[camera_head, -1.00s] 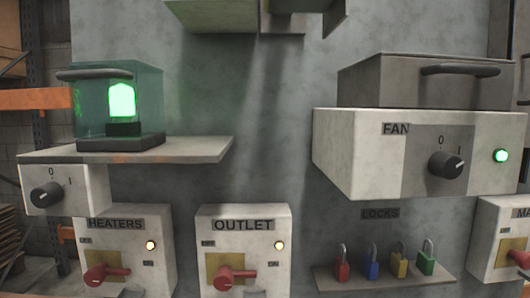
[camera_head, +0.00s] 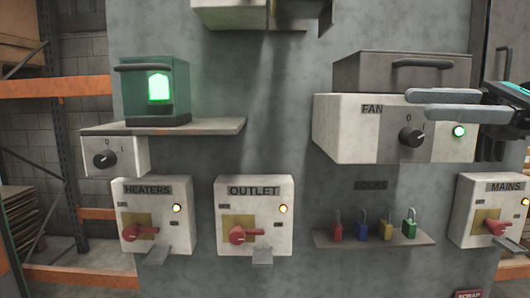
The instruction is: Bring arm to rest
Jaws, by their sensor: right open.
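My right gripper (camera_head: 440,104) comes in from the right edge, in front of the fan box (camera_head: 343,125). Its two grey fingers are apart, one above the other, pointing left with nothing between them. The fan box has a dark knob (camera_head: 411,137) and a lit green lamp (camera_head: 459,131); the lower finger passes just above these in the picture. Whether the gripper touches the box cannot be told. My left gripper is not in view.
The heaters box (camera_head: 181,229), outlet box (camera_head: 283,235) and mains box (camera_head: 470,228) have red switches. Several padlocks stand on the locks shelf (camera_head: 375,240). A glass case with a green light (camera_head: 158,88) sits on the left shelf (camera_head: 215,127). Bare wall lies between left shelf and fan box.

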